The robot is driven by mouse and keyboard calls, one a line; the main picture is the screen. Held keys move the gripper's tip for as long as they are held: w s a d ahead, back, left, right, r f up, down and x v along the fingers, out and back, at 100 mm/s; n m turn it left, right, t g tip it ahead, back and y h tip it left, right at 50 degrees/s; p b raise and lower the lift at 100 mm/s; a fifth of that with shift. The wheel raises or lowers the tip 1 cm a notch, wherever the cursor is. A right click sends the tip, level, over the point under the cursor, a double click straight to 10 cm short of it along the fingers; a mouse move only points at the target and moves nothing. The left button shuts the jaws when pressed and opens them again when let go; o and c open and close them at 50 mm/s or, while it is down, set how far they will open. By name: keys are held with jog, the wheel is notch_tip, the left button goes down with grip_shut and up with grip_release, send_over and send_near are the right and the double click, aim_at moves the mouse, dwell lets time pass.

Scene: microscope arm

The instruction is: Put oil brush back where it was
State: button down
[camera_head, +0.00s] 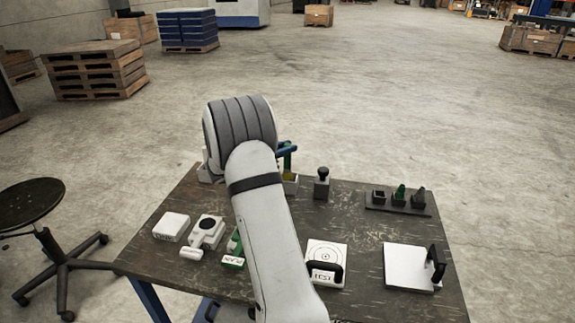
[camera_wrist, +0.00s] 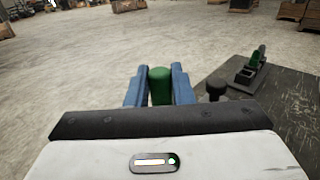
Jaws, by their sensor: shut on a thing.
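The oil brush shows its green handle (camera_wrist: 160,86) in the wrist view, upright between the two blue fingers of my gripper (camera_wrist: 159,72). The fingers are shut on it. In the head view my gripper (camera_head: 287,149) is partly hidden behind my arm, above the far edge of the dark table (camera_head: 375,235). A yellowish piece (camera_head: 290,177) shows just below the fingers, over a small grey-white block; I cannot tell whether it is the brush's lower end or a container, nor whether they touch. The brush's tip is not clearly visible.
A black-knobbed block (camera_head: 321,184) stands close to the right of my gripper. A dark rack (camera_head: 375,207) with several small pieces is farther right. Nearer are a round-marked plate (camera_head: 326,255), a white plate with black handle (camera_head: 405,262), and a white box (camera_head: 171,226).

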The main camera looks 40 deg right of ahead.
aim_at(285, 161)
jog(key=shift+s+d+f, duration=0.1)
jog(key=shift+s+f, duration=0.1)
jog(key=shift+f, duration=1.85)
jog(key=shift+f, duration=0.1)
jog(key=c, duration=1.3)
grip_release()
